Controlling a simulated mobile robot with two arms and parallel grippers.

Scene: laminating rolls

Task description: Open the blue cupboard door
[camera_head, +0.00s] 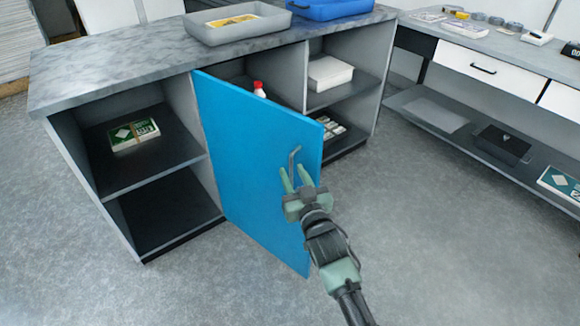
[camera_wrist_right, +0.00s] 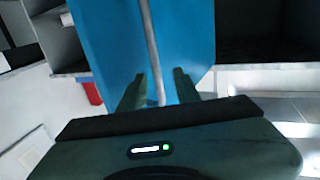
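The blue cupboard door (camera_head: 255,165) stands partly open, swung out from the counter, with its hinge side at the left. Its metal bar handle (camera_head: 294,157) is near the free right edge. My right gripper (camera_head: 296,178) is at the handle's lower part. In the right wrist view, its two fingers (camera_wrist_right: 157,90) are apart, one on each side of the handle bar (camera_wrist_right: 150,40), with gaps visible. The blue door (camera_wrist_right: 105,40) fills the background behind them. The lower end of the handle is partly hidden by the gripper. My left gripper is not in view.
The grey counter (camera_head: 120,68) has open shelves left and right of the door. A red-capped bottle (camera_head: 259,89) shows behind the door. Trays (camera_head: 237,30) stand on top. A white-drawer bench (camera_head: 485,66) is at the right. The floor right of the door is clear.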

